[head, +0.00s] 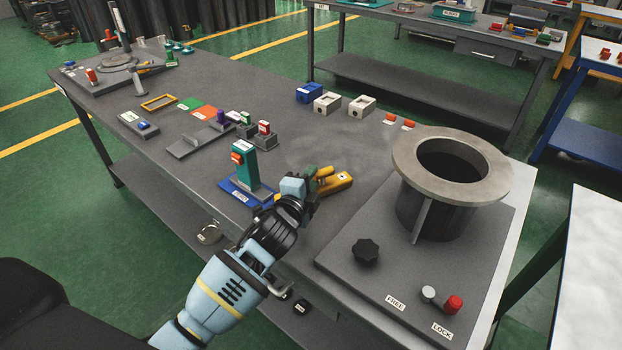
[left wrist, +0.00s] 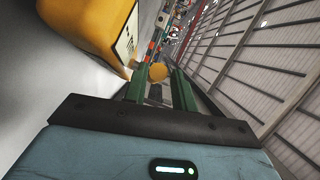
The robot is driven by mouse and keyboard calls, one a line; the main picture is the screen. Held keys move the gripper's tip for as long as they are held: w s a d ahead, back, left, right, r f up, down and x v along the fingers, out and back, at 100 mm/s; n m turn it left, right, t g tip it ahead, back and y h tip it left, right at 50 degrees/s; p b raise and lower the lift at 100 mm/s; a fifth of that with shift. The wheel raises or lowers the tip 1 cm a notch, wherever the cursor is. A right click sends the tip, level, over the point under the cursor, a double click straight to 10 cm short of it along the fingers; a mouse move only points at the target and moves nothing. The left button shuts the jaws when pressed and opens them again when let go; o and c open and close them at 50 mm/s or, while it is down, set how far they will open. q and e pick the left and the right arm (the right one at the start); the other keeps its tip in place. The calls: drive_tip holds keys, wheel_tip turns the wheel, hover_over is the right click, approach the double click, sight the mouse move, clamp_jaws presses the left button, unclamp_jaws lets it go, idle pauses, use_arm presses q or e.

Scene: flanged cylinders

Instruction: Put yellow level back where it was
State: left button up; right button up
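A yellow tool body with a white label (head: 337,185), which looks like the level, lies on the grey workbench beside my left gripper (head: 313,186). In the left wrist view a large yellow body with a label (left wrist: 100,30) is at the upper left, outside the fingers. The green fingers of the left gripper (left wrist: 160,78) stand apart there. A small round yellow part (left wrist: 157,72) shows between them, near the left finger; I cannot tell whether they touch it. My right gripper is not in view.
A blue base with a green upright block (head: 244,165) stands just left of the gripper. A large flanged cylinder (head: 450,170) stands on a grey plate with a black knob (head: 365,252) to the right. Blue and white blocks (head: 327,102) are behind. Bare bench lies between.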

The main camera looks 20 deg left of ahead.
use_arm(q)
drive_tip(key=o, duration=0.3)
drive_tip(key=shift+r, duration=0.15)
drive_tip(key=shift+r, duration=0.25)
drive_tip(key=s, duration=0.7)
drive_tip(key=s+r, duration=0.1)
drive_tip(key=s, duration=0.2)
drive_tip(key=shift+s+a+p, duration=0.3)
drive_tip(key=shift+s, duration=0.05)
drive_tip(key=shift+s+r, duration=0.1)
drive_tip(key=shift+s, duration=0.5)
